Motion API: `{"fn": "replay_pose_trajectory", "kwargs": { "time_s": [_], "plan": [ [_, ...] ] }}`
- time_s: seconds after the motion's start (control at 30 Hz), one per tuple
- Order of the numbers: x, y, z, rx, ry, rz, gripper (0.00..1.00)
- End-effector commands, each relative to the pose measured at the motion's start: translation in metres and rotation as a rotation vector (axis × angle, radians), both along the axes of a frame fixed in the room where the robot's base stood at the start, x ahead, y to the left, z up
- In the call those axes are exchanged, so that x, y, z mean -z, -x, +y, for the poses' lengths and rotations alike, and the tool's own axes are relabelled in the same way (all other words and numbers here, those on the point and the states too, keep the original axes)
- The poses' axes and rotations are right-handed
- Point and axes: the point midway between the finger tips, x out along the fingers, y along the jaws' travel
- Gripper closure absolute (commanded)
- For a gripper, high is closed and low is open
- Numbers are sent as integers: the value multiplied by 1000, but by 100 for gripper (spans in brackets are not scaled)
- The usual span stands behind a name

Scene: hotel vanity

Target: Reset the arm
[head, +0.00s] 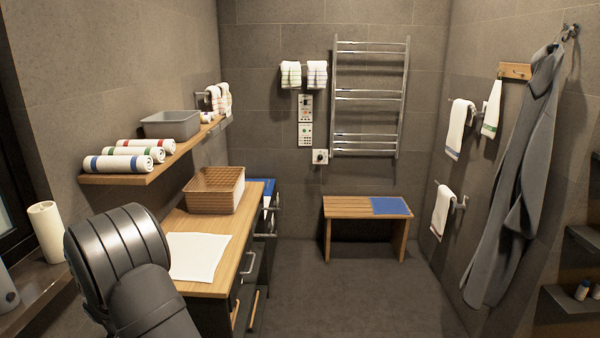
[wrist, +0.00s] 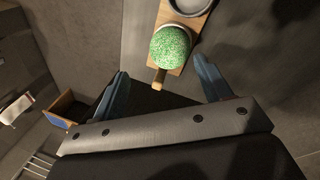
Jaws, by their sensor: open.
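My gripper (wrist: 161,68) shows in the wrist view, with its two blue fingers spread wide apart. Nothing is held between them. A green speckled rounded thing (wrist: 170,47) on a wooden piece (wrist: 163,14) with a short peg appears beyond the gap between the fingers, apart from them as far as I can tell. In the head view, my dark grey arm rises at the lower left, in front of the wooden counter (head: 250,232). My gripper is out of the head view.
A wicker basket (head: 214,190) and a white cloth (head: 197,256) are on the counter. Above, a wall shelf (head: 150,174) holds rolled towels (head: 119,164) and a grey bin (head: 171,124). A wooden bench (head: 345,209) stands at the back. The middle floor (head: 350,290) is clear.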

Motion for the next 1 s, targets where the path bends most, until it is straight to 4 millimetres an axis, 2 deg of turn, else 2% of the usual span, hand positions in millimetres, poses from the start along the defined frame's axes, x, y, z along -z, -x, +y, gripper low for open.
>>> {"fn": "replay_pose_trajectory", "kwargs": {
  "time_s": [0.1,0.3,1.0],
  "plan": [
    [19,-2,-4,0,2,2,29],
    [36,-4,-8,-1,2,2,29],
    [41,-8,-8,13,-10,2,29]
  ]
}}
